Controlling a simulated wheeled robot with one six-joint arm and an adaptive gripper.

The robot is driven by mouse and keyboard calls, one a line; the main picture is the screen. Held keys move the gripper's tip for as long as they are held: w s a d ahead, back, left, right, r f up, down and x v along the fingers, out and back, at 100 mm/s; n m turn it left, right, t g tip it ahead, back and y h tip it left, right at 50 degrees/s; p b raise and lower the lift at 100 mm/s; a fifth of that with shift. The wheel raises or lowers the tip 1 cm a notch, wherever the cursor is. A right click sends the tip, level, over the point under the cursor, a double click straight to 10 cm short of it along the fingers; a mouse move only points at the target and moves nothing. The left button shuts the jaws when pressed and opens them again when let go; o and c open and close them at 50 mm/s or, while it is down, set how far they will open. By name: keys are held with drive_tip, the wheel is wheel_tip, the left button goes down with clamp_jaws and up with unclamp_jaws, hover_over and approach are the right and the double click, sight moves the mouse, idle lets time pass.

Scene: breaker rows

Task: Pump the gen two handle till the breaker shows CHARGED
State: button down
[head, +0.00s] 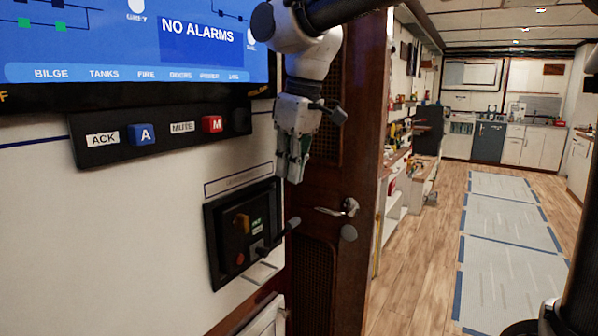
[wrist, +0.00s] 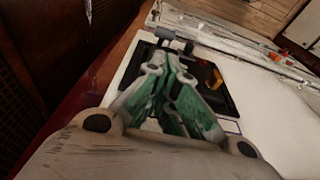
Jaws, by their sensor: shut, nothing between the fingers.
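The breaker panel (head: 229,272) is a black-framed unit low on the white wall, left of a wooden door. It carries a yellow-orange part (head: 242,222), a reddish-orange button (head: 240,259) and a small lit indicator (head: 257,226) too small to read. The pump handle (head: 291,225) sticks out at its right side with a dark grip; it also shows in the wrist view (wrist: 164,33). My gripper (head: 293,178) points down above the handle, shut and empty, apart from it. In the wrist view its fingers (wrist: 168,62) cover part of the panel.
A button strip with ACK (head: 102,139) and MUTE (head: 182,128) labels sits above, under a blue screen (head: 120,45) reading NO ALARMS. The wooden door (head: 345,130) has a metal lever (head: 340,209) close to the right of the handle.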

sight(294, 220)
wheel_tip(294, 220, down, 8)
drive_tip(key=a, duration=0.1)
drive_tip(key=shift+w+r, duration=0.2)
drive_tip(key=shift+w, duration=0.25)
drive_tip(key=shift+s+d+f+y, duration=0.1)
drive_tip(key=shift+s+d+y, duration=0.1)
drive_tip(key=shift+s+y, duration=0.1)
drive_tip(key=shift+s+d+t+y, duration=0.1)
drive_tip(key=shift+d+t+y, duration=0.2)
drive_tip(key=shift+t, duration=0.2)
drive_tip(key=shift+s+d+f+t+y, duration=0.65)
drive_tip(key=shift+d+y, duration=0.1)
drive_tip(key=shift+y, duration=0.15)
drive_tip(key=shift+s+d+f, duration=0.35)
drive_tip(key=shift+d+f, duration=0.1)
drive_tip(key=shift+f, duration=0.05)
drive_tip(key=shift+s+d+f, duration=0.1)
drive_tip(key=shift+d+f, duration=0.05)
idle(1.3)
